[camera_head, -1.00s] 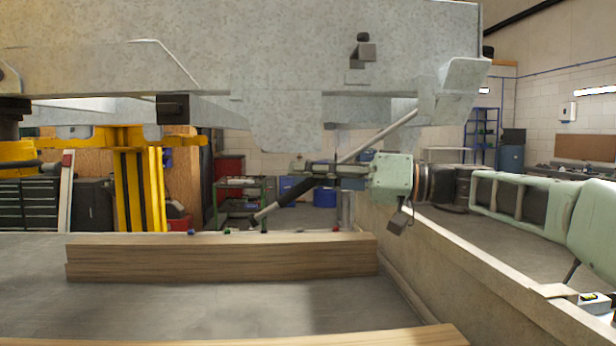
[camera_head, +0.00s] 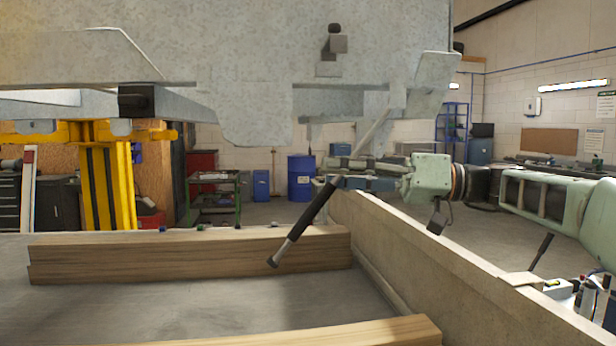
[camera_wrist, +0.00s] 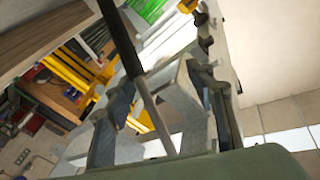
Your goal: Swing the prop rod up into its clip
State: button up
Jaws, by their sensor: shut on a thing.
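The prop rod (camera_head: 305,224) hangs slanted under the grey trailer frame (camera_head: 257,114). Its black sleeve and pale lower tip point down to the left, in front of the wooden beam. Its thin pale upper part rises to the right, up to the frame's bracket. My gripper (camera_head: 333,181) comes in from the right and is shut on the rod above the sleeve. In the wrist view the rod (camera_wrist: 127,45) runs between my fingers. A dark knob and small block (camera_head: 331,46) sit on the frame's face; I cannot tell whether this is the clip.
A wooden beam (camera_head: 190,258) lies on the grey surface below, with another beam (camera_head: 380,332) nearer. A pale side wall (camera_head: 440,265) runs under my arm. A yellow stand (camera_head: 108,185) is at left. A blue drum (camera_head: 301,178) stands behind.

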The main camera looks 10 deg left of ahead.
jog(key=shift+s+d+r, duration=0.15)
jog(key=shift+s+d, duration=0.25)
jog(key=shift+d, duration=0.15)
jog(key=d+r+p, duration=0.4)
jog(key=d, duration=0.8)
jog(key=shift+s+d+r, duration=0.15)
jog(key=shift+s, duration=0.25)
dwell(0.4)
dwell(0.4)
